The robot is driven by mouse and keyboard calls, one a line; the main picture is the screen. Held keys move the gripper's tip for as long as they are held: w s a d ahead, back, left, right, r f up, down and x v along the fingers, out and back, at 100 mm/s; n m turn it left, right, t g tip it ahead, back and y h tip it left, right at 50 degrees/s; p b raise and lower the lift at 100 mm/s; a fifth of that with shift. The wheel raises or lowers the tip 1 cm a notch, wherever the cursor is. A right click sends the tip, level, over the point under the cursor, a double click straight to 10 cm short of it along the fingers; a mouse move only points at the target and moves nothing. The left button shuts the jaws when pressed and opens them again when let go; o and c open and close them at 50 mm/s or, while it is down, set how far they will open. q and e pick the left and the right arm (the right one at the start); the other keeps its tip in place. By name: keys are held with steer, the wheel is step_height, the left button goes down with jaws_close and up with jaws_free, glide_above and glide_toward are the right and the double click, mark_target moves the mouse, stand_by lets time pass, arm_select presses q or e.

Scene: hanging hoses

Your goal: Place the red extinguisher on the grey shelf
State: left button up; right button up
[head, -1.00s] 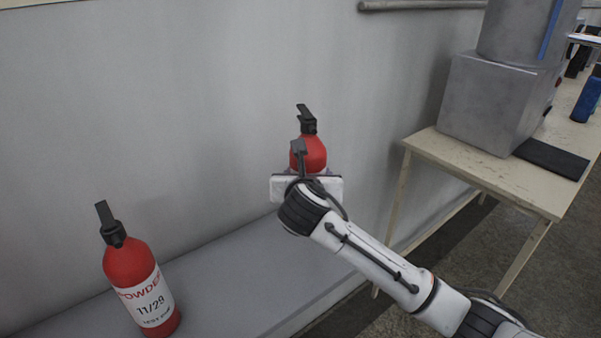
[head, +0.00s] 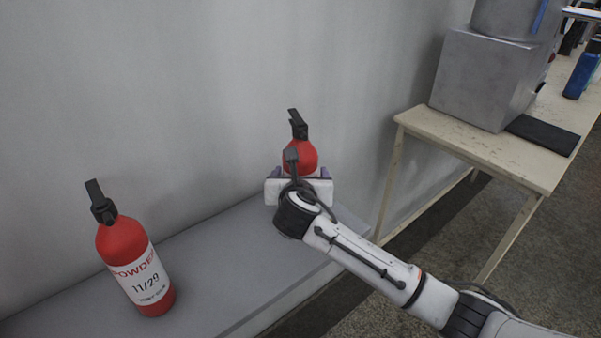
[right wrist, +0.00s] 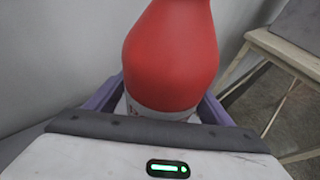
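A red extinguisher (head: 302,157) with a black handle is upright at the right part of the grey shelf (head: 235,262). My right gripper (head: 301,174) is shut on its body, with a purple finger on each side. The right wrist view shows the red body (right wrist: 172,60) between the fingers, with part of a white label. The extinguisher's base is hidden behind my gripper, so I cannot tell whether it touches the shelf. My left gripper is not in view.
A second red extinguisher (head: 136,262) with a white label stands on the shelf at the left. Bare shelf lies between the two. A plain wall (head: 180,90) rises behind. A cream table (head: 480,150) with a grey box (head: 482,80) stands at the right.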

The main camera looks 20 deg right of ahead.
mark_target(298, 173)
steer(key=p+v, duration=0.1)
steer(key=v, duration=1.1)
